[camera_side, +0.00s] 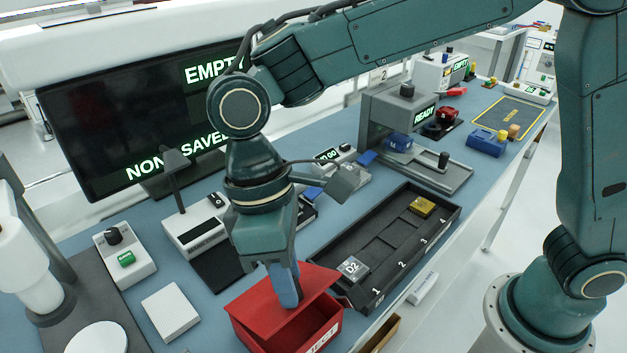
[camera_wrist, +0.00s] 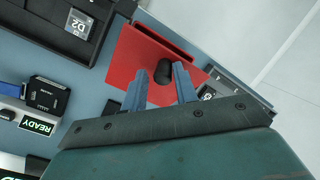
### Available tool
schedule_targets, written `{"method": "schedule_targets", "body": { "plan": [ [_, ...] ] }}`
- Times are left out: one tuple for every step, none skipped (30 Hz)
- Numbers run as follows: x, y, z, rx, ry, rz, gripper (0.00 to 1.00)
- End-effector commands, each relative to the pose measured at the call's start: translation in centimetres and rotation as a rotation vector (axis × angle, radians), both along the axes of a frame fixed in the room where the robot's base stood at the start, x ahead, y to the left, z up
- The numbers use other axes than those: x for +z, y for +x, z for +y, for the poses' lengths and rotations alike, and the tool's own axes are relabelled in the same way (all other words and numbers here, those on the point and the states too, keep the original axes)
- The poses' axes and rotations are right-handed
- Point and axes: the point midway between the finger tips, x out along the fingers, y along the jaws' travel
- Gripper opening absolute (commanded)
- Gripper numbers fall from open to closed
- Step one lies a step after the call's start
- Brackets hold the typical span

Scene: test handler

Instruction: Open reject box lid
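The red reject box (camera_side: 252,331) stands at the front edge of the blue bench in the side view. Its red lid (camera_side: 319,278) is tilted up, and part of the box's inside shows below it. My gripper (camera_side: 288,301) points down at the lid. In the wrist view, the lid (camera_wrist: 128,63) carries a dark rounded handle (camera_wrist: 162,92). The two blue fingers of my gripper (camera_wrist: 160,77) lie on either side of this handle and appear closed on it. The fingers hide part of the lid in the side view.
A dark tray (camera_side: 372,303) with numbered slots lies right beside the box; it holds a grey D2 block (camera_side: 352,268) and a gold block (camera_side: 422,206). A white block (camera_side: 170,310) lies left of the box. A test station (camera_side: 397,112) stands farther back.

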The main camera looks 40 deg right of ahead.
Motion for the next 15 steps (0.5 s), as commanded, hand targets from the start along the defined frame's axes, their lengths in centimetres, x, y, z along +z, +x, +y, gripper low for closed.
{"method": "schedule_targets", "body": {
  "plan": [
    [-0.5,-0.7,-0.2,0.002,-0.006,0.004,0.26],
    [-0.8,-1.0,-0.1,0.002,-0.005,0.004,0.26],
    [-1.2,-1.4,-0.1,0.001,-0.005,0.004,0.26],
    [-1.5,-1.7,-0.1,0.001,-0.005,0.004,0.26],
    [-1.8,-1.9,-0.1,0.001,-0.004,0.003,0.26],
    [-2.3,-2.2,-0.1,0.001,-0.004,0.003,0.26],
    [-2.3,-2.3,0.0,0.002,-0.001,-0.007,0.26],
    [-2.4,-2.3,0.1,0.0,-0.001,-0.018,0.26],
    [-2.4,-2.4,0.1,0.001,-0.001,-0.03,0.26],
    [-2.5,-2.4,0.1,0.001,0.0,-0.04,0.26],
    [-2.6,-2.4,0.1,0.001,0.0,-0.049,0.26],
    [-2.7,-2.6,0.1,0.002,0.0,-0.062,0.26],
    [-2.8,-2.6,0.1,0.002,0.001,-0.071,0.26],
    [-2.9,-2.6,0.1,0.001,0.001,-0.083,0.26],
    [-3.0,-2.7,0.1,0.003,0.001,-0.096,0.26]
  ]
}}
